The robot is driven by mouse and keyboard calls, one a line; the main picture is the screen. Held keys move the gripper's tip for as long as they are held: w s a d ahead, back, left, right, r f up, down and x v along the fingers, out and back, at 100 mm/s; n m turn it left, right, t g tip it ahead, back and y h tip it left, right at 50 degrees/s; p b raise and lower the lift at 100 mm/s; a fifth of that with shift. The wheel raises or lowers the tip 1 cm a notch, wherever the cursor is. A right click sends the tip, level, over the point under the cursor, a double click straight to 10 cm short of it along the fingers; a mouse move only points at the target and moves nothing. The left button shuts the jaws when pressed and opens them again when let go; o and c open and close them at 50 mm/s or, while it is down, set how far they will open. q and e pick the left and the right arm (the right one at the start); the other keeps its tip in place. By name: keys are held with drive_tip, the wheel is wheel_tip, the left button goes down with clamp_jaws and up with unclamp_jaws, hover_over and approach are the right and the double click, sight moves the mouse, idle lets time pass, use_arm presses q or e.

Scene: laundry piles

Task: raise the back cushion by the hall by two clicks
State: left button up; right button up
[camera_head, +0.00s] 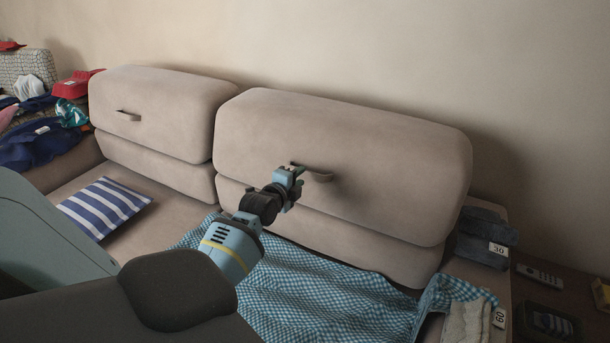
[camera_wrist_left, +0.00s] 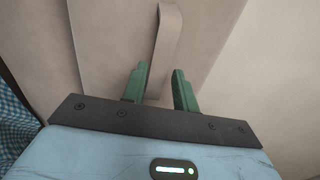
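Two beige back cushions stand against the wall in the head view. The right back cushion (camera_head: 350,150) has a fabric pull loop (camera_head: 318,176) on its front; the left back cushion (camera_head: 165,100) has a similar loop (camera_head: 128,115). I cannot tell from the frames which one is by the hall. My left gripper (camera_head: 294,174) is at the right cushion's loop. In the left wrist view the loop (camera_wrist_left: 166,40) runs between the green fingers of the gripper (camera_wrist_left: 160,85), with a gap beside the right finger. My right gripper is not in view.
A blue checked cloth (camera_head: 310,295) covers the seat below. A striped pillow (camera_head: 104,207) lies left. Laundry (camera_head: 40,145) is piled far left.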

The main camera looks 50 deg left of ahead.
sight(304, 174)
use_arm(q)
drive_tip(key=shift+b+x, duration=0.3)
drive_tip(key=shift+x, duration=1.65)
drive_tip(key=shift+c, duration=0.4)
clamp_jaws()
